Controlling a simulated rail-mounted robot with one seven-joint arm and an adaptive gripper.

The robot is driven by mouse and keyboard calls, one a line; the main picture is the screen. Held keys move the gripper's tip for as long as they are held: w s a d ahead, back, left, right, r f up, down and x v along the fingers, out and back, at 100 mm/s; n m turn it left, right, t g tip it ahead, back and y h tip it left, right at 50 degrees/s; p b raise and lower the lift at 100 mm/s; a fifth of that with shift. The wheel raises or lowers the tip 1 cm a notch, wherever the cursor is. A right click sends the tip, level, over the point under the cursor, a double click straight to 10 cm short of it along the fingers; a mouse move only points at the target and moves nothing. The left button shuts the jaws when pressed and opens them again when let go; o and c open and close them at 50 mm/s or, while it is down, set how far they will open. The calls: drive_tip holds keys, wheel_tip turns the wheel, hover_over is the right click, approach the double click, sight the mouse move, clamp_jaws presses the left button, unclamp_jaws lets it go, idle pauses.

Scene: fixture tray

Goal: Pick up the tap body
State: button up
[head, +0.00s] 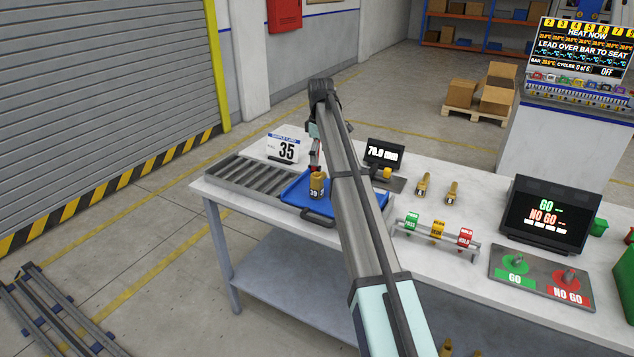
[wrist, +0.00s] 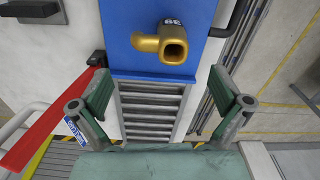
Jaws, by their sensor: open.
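The brass tap body (head: 317,187) sits on the blue tray (head: 294,191) near the left end of the table, with a dark number label on its side. In the wrist view the tap body (wrist: 165,44) is at the top centre on the blue tray (wrist: 118,50), with a side spout and a square opening. My gripper (wrist: 160,92) is open and empty, its two green-padded fingers wide apart. The tap body is ahead of the fingertips, not between them. In the head view my gripper (head: 315,158) is just above and behind the tap body, partly hidden by my arm.
A grey roller rack (head: 235,178) adjoins the tray's left side.

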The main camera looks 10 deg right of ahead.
sight(319, 178)
drive_tip(key=shift+w+a+f+p, duration=0.1)
drive_tip(key=shift+f+p, duration=0.65)
drive_tip(key=shift+f, duration=1.65)
drive_tip(key=shift+w+a+f+p, duration=0.1)
drive_tip(key=shift+f+p, duration=0.6)
drive_tip(key=shift+f, duration=1.65)
drive_tip(key=c, duration=1.4)
drive_tip(key=shift+c, duration=0.7)
drive_tip(key=shift+r, duration=0.2)
